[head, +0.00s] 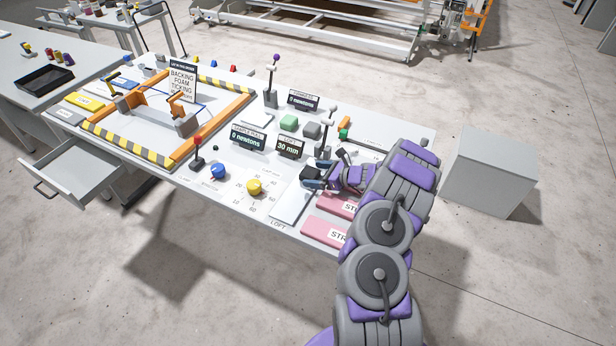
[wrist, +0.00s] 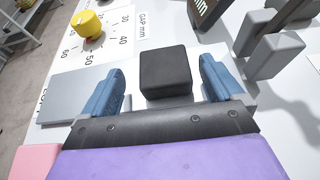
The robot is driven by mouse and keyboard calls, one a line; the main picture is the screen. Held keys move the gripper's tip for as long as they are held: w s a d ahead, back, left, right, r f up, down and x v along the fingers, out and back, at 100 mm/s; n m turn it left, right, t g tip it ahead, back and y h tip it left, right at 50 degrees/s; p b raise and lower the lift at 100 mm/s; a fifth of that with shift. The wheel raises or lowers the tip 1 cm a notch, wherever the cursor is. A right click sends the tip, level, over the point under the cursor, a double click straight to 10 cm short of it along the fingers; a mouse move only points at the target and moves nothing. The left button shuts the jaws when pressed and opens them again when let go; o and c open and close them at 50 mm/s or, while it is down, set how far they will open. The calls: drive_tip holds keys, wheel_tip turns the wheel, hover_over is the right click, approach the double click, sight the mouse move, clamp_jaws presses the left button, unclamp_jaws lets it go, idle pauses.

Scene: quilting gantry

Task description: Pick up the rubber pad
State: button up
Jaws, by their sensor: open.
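The rubber pad looks like a dark, nearly black square block (wrist: 165,70) on the white bench top in the wrist view. My gripper (wrist: 161,80) is open, with one blue finger to the left of the block and one to the right. There is a visible gap on each side, so the block is not gripped. In the head view my gripper (head: 313,178) is low over the right part of the bench.
A grey upright clamp (wrist: 272,55) stands close to the right finger. A yellow knob (head: 254,187) and a flat pale plate (head: 291,206) lie to the left. Pink strips (head: 322,232) lie near the front edge.

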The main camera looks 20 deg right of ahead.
sight(313, 173)
drive_tip(key=w, duration=0.1)
drive_tip(key=f, duration=0.1)
drive_tip(key=w, duration=0.1)
drive_tip(key=shift+w+a+f, duration=0.2)
drive_tip(key=shift+w+a, duration=0.2)
drive_tip(key=shift+a, duration=0.3)
drive_tip(key=shift+a+r, duration=0.1)
drive_tip(key=shift+a, duration=0.15)
drive_tip(key=shift+c, duration=1.3)
drive_tip(key=shift+d, duration=0.35)
drive_tip(key=c, duration=0.9)
drive_tip(key=shift+c, duration=0.2)
